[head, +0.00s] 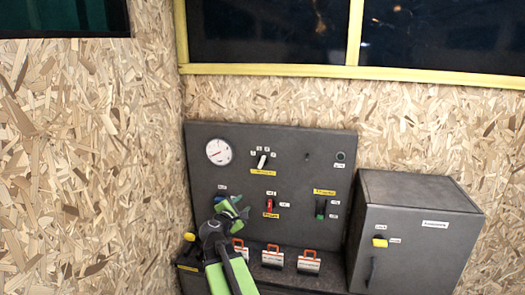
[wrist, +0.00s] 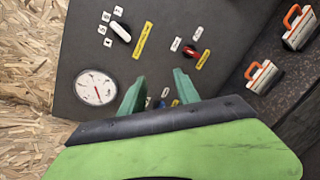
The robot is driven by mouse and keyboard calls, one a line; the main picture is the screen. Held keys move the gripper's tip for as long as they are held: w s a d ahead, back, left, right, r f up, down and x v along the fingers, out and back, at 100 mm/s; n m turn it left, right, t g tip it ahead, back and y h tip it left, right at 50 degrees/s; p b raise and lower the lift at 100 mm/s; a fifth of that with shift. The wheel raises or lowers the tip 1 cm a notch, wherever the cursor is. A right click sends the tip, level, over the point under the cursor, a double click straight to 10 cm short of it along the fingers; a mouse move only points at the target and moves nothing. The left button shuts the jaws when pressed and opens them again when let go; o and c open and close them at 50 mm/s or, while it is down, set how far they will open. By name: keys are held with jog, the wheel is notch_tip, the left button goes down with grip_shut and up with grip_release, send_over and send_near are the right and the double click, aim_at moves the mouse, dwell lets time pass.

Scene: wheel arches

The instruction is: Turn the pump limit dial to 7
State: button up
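A dial with a white bar knob (head: 262,161) sits on the upper left of the grey panel, with small labels around its top and a yellow label below. The print is too small to read, so I cannot tell its name or setting. The knob also shows in the wrist view (wrist: 121,33), its bar lying aslant. My gripper (head: 241,206) is in front of the panel's lower left, below and left of the dial. In the wrist view my gripper (wrist: 159,76) has its two green fingers apart, with nothing between them; the dial is beyond them, up and left.
A white gauge (head: 218,151) is left of the dial. A blue control (wrist: 163,103) shows between my fingers' bases. Padlocks with orange shackles (head: 309,262) stand on the ledge. A grey cabinet (head: 412,255) stands right.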

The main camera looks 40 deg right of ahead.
jog(key=d+r+n+t+h+p, duration=0.1)
jog(key=d+r+n+t, duration=0.1)
jog(key=d+r+n, duration=0.4)
jog(key=n, duration=0.1)
send_near(261, 163)
jog(key=shift+t, duration=0.3)
jog(key=x, duration=0.9)
jog(key=shift+d+f, duration=0.1)
jog(key=shift+d, duration=0.2)
grip_shut()
